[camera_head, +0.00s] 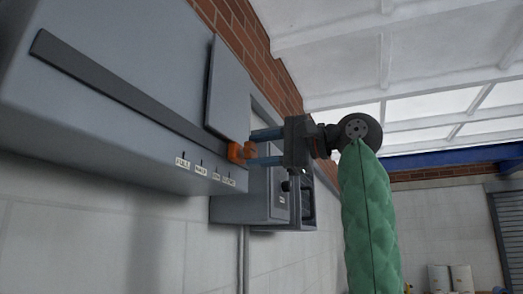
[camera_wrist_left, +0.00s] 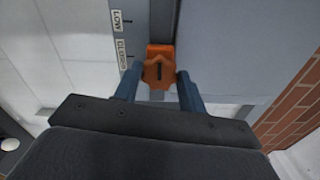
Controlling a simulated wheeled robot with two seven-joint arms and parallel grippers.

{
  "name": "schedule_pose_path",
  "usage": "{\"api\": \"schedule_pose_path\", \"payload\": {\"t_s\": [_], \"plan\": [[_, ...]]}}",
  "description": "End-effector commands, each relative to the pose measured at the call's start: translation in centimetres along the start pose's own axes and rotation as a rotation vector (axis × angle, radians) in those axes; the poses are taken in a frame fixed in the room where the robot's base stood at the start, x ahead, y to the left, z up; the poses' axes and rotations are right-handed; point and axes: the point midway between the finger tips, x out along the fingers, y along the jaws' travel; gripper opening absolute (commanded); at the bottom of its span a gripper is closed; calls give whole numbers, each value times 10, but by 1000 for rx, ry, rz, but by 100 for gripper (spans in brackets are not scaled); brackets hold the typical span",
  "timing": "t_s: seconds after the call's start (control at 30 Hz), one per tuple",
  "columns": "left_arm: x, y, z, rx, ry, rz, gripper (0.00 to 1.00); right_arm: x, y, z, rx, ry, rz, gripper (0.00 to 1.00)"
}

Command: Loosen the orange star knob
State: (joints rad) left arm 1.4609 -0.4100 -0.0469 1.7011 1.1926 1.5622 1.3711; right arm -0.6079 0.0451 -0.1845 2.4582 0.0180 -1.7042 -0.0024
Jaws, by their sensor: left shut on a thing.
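The orange star knob (camera_head: 236,152) sits at the lower edge of a grey cabinet, beside the right end of a dark slot. My left gripper (camera_head: 253,147) reaches it from the right in the head view, with its two blue fingers on either side of the knob. In the left wrist view the knob (camera_wrist_left: 158,72) shows a dark mark on its face and lies between the fingertips of the left gripper (camera_wrist_left: 157,84), which is shut on it. The fingers partly hide the knob in the head view. My right gripper is not in view.
The dark slot (camera_head: 110,88) runs along the grey cabinet (camera_head: 130,50), with several small labels below it. A label reading LOW (camera_wrist_left: 118,20) is near the knob. A grey flap (camera_head: 228,88) stands above the knob. A smaller grey box (camera_head: 240,205) is mounted behind the gripper.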

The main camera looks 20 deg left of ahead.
Motion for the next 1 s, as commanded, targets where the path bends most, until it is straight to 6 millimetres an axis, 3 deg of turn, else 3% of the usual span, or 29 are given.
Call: {"api": "schedule_pose_path", "payload": {"t_s": [0.03,0.07,0.13,0.17,0.53,1.0], "plan": [[0,0,0,0,0,1,18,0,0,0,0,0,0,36],[0,0,0,0,0,1,47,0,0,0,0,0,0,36],[0,0,0,1,0,1,60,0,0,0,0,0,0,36],[0,0,0,1,0,1,63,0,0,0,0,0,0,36],[-6,1,0,1,0,-1,63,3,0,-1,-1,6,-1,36],[-70,1,-1,1,0,-1,63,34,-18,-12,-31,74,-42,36]]}}
